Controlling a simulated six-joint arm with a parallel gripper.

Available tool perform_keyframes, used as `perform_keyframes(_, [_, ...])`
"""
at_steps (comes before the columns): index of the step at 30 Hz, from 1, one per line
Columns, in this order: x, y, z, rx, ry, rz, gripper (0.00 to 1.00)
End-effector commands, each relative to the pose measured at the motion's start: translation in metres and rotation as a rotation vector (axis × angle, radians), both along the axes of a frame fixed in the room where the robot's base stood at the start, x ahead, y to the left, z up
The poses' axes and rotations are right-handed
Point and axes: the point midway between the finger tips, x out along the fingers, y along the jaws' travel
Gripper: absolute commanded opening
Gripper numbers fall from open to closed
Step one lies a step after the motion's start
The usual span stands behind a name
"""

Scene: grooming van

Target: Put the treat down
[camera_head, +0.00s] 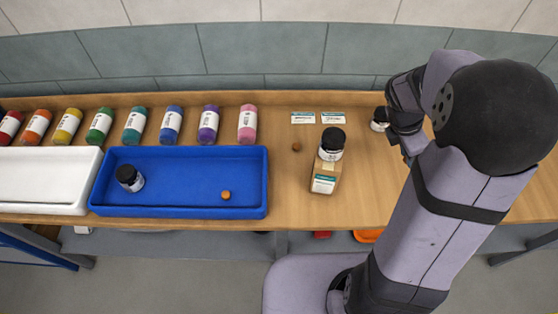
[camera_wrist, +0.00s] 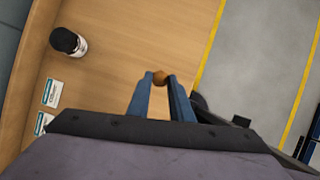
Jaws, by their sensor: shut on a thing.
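My gripper (camera_wrist: 160,86) is shut on a small round brown treat (camera_wrist: 159,77), held between the tips of its two blue fingers above the wooden bench. In the head view my arm hides the fingertips and the held treat. A second brown treat (camera_head: 296,147) lies on the bench left of a small box. A third treat (camera_head: 226,195) lies in the blue tray (camera_head: 190,206), right of a black-lidded jar (camera_head: 129,178) that is also in the tray.
A black-lidded jar (camera_head: 380,119) stands on the bench beside my arm; a jar shows in the wrist view (camera_wrist: 68,42). Two label cards (camera_head: 318,117) lie behind. Coloured bottles (camera_head: 170,124) line the back; a white tray (camera_head: 45,180) is left.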

Motion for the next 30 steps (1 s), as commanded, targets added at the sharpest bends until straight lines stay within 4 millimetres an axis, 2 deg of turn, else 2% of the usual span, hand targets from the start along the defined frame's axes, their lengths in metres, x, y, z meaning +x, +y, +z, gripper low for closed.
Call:
perform_keyframes(3, [0.001, 0.0, 0.028, -0.001, -0.007, -0.001, 0.0])
perform_keyframes(7, [0.001, 0.0, 0.052, -0.001, -0.006, -0.001, 0.0])
perform_keyframes(13, [0.026, 0.028, 0.051, 0.0, 0.0, 0.094, 0.0])
perform_keyframes(17, [0.047, 0.054, 0.052, -0.002, 0.002, 0.174, 0.0])
perform_keyframes(20, [0.065, 0.083, 0.053, -0.004, 0.0, 0.254, 0.0])
perform_keyframes(23, [0.085, 0.12, 0.053, -0.004, 0.0, 0.351, 0.0])
perform_keyframes(27, [0.107, 0.185, 0.054, -0.005, 0.0, 0.506, 0.0])
perform_keyframes(30, [0.117, 0.233, 0.054, -0.006, 0.0, 0.616, 0.0])
